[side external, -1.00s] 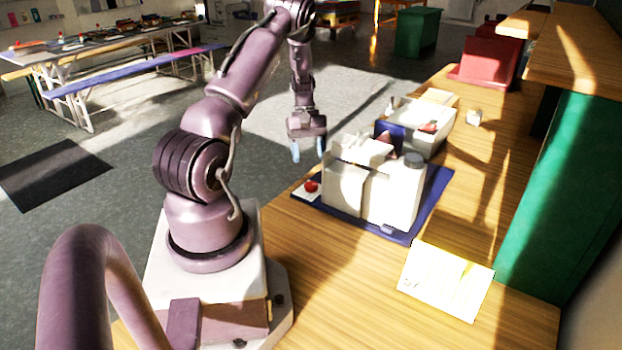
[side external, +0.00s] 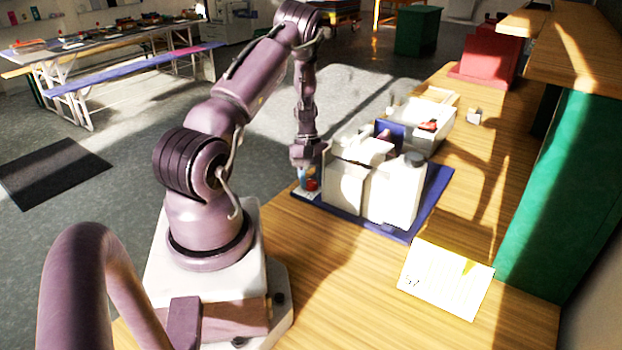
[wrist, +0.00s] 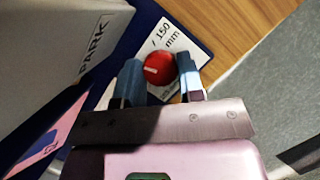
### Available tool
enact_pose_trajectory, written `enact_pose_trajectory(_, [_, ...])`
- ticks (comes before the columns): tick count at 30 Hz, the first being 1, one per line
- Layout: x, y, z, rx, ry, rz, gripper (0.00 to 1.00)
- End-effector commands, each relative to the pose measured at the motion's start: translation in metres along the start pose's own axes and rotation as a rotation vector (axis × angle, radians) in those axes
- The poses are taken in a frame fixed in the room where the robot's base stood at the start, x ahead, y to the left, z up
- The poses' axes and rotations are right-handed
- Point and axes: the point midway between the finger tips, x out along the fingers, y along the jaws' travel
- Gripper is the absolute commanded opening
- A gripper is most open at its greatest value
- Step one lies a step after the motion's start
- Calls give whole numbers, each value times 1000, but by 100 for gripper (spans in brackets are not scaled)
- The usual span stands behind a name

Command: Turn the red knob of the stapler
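The red knob (side external: 312,184) is a small round knob on a white plate at the left corner of the stapler's blue base (side external: 434,188). In the wrist view the knob (wrist: 159,68) shows a pale index line, and the plate (wrist: 178,44) beside it reads "150 mm". The stapler's pale body (side external: 347,178) stands to the right of the knob. My gripper (side external: 306,178) is low at the knob. In the wrist view my gripper (wrist: 162,82) is open, with one blue-grey finger on each side of the knob. I cannot tell whether the fingers touch it.
The stapler's grey housing (wrist: 50,60) is close on the left in the wrist view. A paper sheet (side external: 447,278) lies on the wooden table (side external: 350,290) in front. A white bin (side external: 428,115) stands behind the stapler. The table's edge is close beside the knob.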

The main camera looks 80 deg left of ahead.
Motion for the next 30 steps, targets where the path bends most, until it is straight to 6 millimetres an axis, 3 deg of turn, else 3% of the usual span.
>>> enact_pose_trajectory(5, [0, 1, 0, 53, 1, -21, 12])
enact_pose_trajectory(13, [0, 2, 0, 364, 1, -152, 12])
enact_pose_trajectory(22, [0, 2, 0, 384, 0, -159, 12])
enact_pose_trajectory(23, [0, 2, 0, 384, 0, -159, 42])
enact_pose_trajectory(25, [0, 2, 0, 383, 0, -159, 58])
enact_pose_trajectory(30, [0, 2, 0, 382, 0, -158, 60])
